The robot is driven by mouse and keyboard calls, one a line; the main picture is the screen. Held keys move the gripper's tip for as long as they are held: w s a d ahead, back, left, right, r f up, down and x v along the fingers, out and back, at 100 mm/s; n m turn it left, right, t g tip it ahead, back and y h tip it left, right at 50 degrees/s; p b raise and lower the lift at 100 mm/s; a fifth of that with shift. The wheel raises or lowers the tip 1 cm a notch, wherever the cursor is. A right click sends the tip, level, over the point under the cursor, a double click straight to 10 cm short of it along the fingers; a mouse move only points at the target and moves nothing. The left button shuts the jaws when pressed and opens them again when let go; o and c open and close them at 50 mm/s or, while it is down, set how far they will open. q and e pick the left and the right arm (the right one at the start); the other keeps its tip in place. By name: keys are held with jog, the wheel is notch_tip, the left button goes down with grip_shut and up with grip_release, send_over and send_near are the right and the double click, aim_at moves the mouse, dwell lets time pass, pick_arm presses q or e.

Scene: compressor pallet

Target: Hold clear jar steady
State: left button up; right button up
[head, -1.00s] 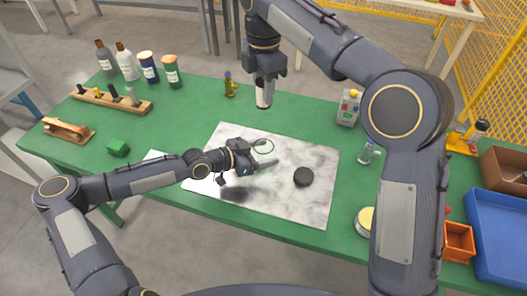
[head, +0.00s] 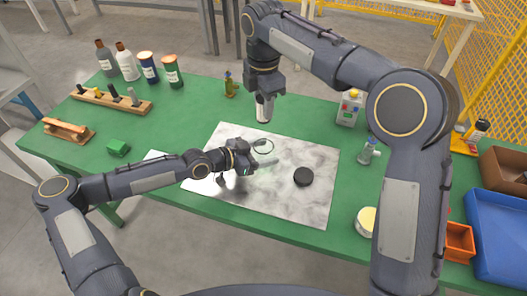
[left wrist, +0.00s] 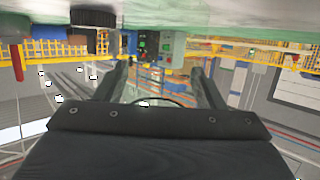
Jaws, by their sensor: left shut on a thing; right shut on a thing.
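The clear jar (head: 263,146) is see-through and stands on the marbled mat; mostly its round rim shows in the head view. My right gripper (head: 265,94) is shut on a pale cylindrical thing (head: 264,109), held above the table behind the jar. What it is cannot be told.
A black round lid (head: 303,176) lies on the mat (head: 290,207) right of the jar. A grey device (head: 348,107) and a small glass vessel (head: 368,153) stand to the right.

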notch_tip(320, 180, down, 8)
jog(key=shift+f, duration=0.15)
dwell(0.8)
jog(key=o, duration=1)
jog(key=shift+o, duration=0.2)
notch_tip(320, 180, up, 12)
jog(key=shift+r, duration=0.1)
pick_arm(q)
jog(key=o, duration=1.1)
jog(key=shift+o, duration=0.2)
